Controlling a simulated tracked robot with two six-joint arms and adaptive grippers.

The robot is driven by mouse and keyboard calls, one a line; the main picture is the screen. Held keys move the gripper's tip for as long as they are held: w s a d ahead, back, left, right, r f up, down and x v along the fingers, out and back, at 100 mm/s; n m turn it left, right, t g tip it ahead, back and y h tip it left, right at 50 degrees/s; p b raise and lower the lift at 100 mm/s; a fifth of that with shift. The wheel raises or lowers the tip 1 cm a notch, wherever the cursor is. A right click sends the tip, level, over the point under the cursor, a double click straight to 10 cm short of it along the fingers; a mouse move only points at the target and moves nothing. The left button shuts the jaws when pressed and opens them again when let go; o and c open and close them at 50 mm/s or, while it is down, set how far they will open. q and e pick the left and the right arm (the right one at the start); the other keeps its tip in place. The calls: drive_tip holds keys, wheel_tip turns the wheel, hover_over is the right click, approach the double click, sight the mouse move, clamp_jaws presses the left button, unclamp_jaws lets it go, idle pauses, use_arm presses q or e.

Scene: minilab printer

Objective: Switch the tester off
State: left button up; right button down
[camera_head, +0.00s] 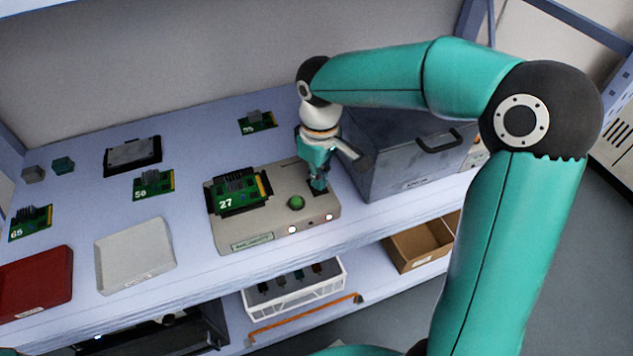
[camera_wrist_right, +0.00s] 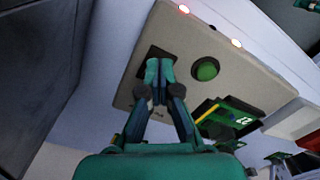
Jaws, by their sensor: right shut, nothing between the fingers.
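The tester (camera_head: 262,232) is a beige box on the upper shelf, with a green board marked 27 (camera_head: 238,194) on its left part. A round green button (camera_head: 296,202) is on its top, and small lights (camera_head: 292,229) glow on its front edge. My right gripper (camera_head: 319,188) points down at the right part of the tester, shut and empty. In the right wrist view its fingertips (camera_wrist_right: 160,68) are over a dark square patch (camera_wrist_right: 148,57), beside the green button (camera_wrist_right: 206,69). The fingers partly hide the patch; I cannot tell if they touch it. My left gripper is not in view.
A white tray (camera_head: 135,254), a red tray (camera_head: 38,283) and several green boards lie to the left. A white basket (camera_head: 293,290) and a cardboard box (camera_head: 413,250) are on the lower shelf.

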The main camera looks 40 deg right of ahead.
drive_tip(key=shift+f, duration=0.35)
drive_tip(key=shift+r, duration=0.15)
wheel_tip(320, 180, up, 7)
drive_tip(key=p, duration=0.6)
idle(0.7)
